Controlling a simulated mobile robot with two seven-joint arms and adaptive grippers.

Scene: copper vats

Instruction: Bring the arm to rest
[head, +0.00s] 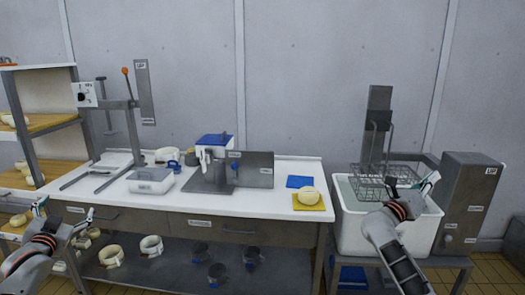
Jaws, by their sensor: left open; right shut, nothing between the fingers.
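My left gripper (66,214) is at the lower left, in front of the shelf and the left end of the bench. It is open and empty. My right gripper (428,184) is at the right, raised in front of the white vat (365,232) and overlapping its rim in the picture. It is shut with nothing in it. Whether it touches the vat cannot be told.
The bench (262,202) carries a press frame (133,120), a clear tub (151,181), a blue-topped device (214,145) and a pale round cheese on a yellow board (310,207). A wire basket (372,188) hangs over the vat. A grey cabinet (467,200) stands right.

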